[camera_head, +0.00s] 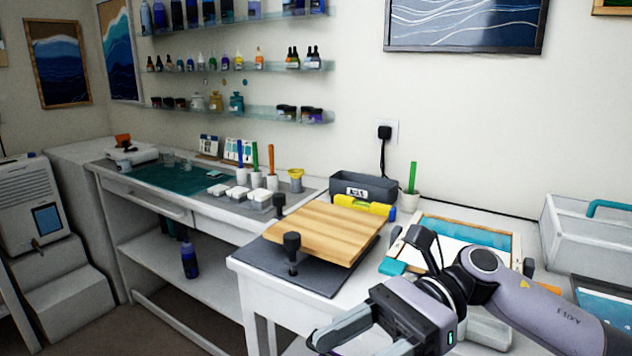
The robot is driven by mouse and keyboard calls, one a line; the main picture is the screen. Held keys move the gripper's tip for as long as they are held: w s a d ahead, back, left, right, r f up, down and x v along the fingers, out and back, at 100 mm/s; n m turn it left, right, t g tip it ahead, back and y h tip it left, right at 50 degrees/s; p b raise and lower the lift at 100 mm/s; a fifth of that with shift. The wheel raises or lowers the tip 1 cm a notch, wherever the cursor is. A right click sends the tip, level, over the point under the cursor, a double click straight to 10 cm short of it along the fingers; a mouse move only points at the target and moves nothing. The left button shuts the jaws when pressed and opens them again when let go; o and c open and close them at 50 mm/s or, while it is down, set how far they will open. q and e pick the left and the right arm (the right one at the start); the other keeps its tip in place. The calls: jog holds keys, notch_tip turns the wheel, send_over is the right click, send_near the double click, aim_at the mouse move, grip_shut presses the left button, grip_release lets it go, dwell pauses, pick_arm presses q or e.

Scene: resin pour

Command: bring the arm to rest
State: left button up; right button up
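My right arm comes in from the right edge, over the front of the white worktable (250,290). Its gripper (322,345) is at the bottom centre, pointing left past the table's front edge. Its two fingers look apart, with nothing seen between them; the lower finger is partly cut off by the frame. My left arm and gripper are not in view.
A wooden board (325,230) rests over a dark mat (305,272) with black knobs beside it. A framed teal panel (455,240) lies behind my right arm. A yellow level (365,206), grey bin (362,187) and white crate (585,240) stand farther back.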

jog(key=w+a+m+t+y+p, duration=0.1)
jog(key=w+a+m+t+y, duration=0.2)
jog(key=m+t+y, duration=0.95)
jog(key=w+d+f+m+t+h+p, duration=0.15)
jog(key=d+f+m+t+h, duration=0.4)
jog(key=m, duration=0.85)
jog(key=w+d+f+m+t+h, duration=0.25)
jog(key=f+m+t+h, duration=0.4)
jog(key=m, duration=0.65)
jog(key=s+d+f+m+g+h, duration=0.2)
jog(key=s+d+f+m+h, duration=0.1)
jog(key=s+f+m+h, duration=0.1)
jog(key=s+d+f+m+g+h+p, duration=0.1)
jog(key=s+d+f+m+h, duration=0.3)
jog(key=f, duration=0.5)
jog(key=s+d+f+m+g+h, duration=0.3)
jog(key=s+d+f+m+h, duration=0.1)
jog(key=s+f+m, duration=0.3)
jog(key=shift+s+d+f+m+h+p, duration=0.2)
jog(key=shift+m+h+p, duration=0.15)
jog(key=shift+m, duration=0.4)
jog(key=shift+g, duration=0.25)
